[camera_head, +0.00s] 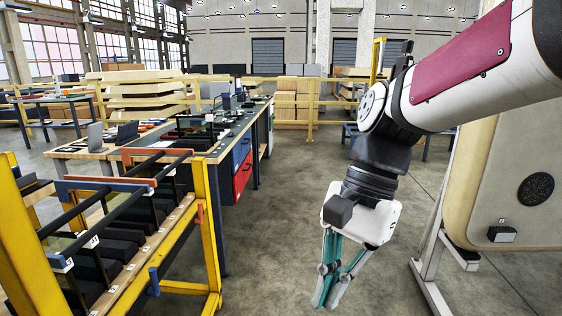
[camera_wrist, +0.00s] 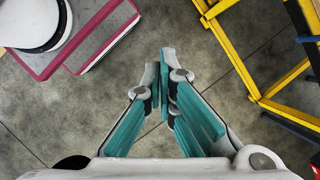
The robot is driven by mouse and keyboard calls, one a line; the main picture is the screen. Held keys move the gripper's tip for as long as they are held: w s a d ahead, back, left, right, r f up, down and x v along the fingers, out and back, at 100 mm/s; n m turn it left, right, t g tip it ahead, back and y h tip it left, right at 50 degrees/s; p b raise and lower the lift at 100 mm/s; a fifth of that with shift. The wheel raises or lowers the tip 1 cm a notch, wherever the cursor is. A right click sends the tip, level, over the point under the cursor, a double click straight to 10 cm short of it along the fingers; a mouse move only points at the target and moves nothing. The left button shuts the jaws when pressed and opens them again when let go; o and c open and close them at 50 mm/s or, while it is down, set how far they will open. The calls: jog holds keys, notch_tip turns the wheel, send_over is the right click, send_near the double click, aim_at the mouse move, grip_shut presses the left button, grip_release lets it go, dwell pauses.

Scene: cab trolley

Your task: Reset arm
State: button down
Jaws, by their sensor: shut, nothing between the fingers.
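My arm reaches in from the upper right of the head view and bends down at the elbow. My gripper (camera_head: 322,303) hangs below the wrist, pointing down over bare concrete floor. Its teal-lined fingers are close together and hold nothing. In the wrist view the fingers of my gripper (camera_wrist: 166,56) point up the picture with floor behind them. The gripper touches nothing in either view.
A yellow trolley frame (camera_head: 210,235) with dark panels in slots stands at the left. Behind it is a long workbench (camera_head: 240,125). A large beige panel (camera_head: 510,170) on a white stand is close at the right. Open floor (camera_head: 300,190) lies between.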

jog(key=s+d+f+n+t+h, duration=0.25)
jog(key=s+d+n, duration=0.55)
jog(key=s+d, duration=0.65)
notch_tip(320, 180, up, 22)
jog(key=s+a+t+p, duration=0.1)
jog(key=t+p, duration=0.3)
jog(key=p, duration=1.6)
jog(key=shift+s+a+h, duration=0.35)
jog(key=shift+a+h, duration=0.1)
jog(key=shift+a, duration=0.05)
jog(key=shift+r+t, duration=0.1)
jog(key=shift+t, duration=0.15)
